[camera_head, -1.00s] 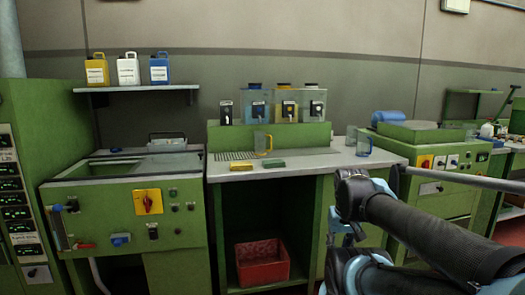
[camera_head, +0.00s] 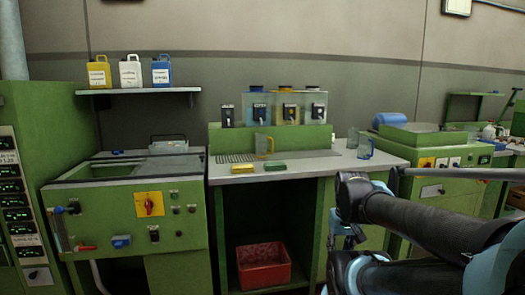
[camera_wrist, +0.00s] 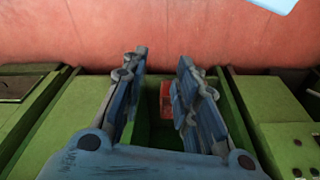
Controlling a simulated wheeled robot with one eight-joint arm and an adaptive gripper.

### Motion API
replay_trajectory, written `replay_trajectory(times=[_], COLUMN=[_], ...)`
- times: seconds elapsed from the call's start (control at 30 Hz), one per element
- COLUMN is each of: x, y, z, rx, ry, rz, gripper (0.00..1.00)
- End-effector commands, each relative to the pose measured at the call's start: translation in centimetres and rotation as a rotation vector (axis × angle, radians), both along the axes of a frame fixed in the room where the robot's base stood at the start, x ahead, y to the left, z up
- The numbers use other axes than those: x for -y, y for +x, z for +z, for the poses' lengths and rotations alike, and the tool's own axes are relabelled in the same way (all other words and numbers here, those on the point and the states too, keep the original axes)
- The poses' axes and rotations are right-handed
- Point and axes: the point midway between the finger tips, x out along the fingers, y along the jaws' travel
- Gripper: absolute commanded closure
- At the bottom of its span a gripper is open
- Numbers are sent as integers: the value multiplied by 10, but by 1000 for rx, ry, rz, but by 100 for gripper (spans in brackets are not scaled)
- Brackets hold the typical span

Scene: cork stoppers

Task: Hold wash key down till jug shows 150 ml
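A row of dispensers with black keys stands on a green ledge at the back of the middle bench; one key (camera_head: 259,113) has blue behind it, another (camera_head: 290,112) yellow. I cannot read which is the wash key. A clear jug with a yellow handle (camera_head: 264,147) stands on the worktop below them. A second clear jug with a blue handle (camera_head: 365,149) stands farther right. Their scales are too small to read. My gripper (camera_wrist: 163,60) is open and empty in the wrist view, apart from the keys and jugs. In the head view my arm mostly hides it.
A yellow block (camera_head: 245,168) and a green block (camera_head: 275,168) lie at the worktop's front edge (camera_head: 300,171). A red crate (camera_head: 264,268) sits in the open space below. A shelf (camera_head: 140,91) with three canisters hangs at left. Green machines flank the bench.

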Motion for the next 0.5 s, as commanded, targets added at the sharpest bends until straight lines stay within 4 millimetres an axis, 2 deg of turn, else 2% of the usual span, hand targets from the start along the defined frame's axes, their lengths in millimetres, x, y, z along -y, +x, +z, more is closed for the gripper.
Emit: replay_trajectory(times=[0.13,0.27,0.5], x=[0,0,0], y=[0,0,0], z=[0,0,0], rx=[0,0,0], ry=[0,0,0], rz=[0,0,0], gripper=[72,100,100])
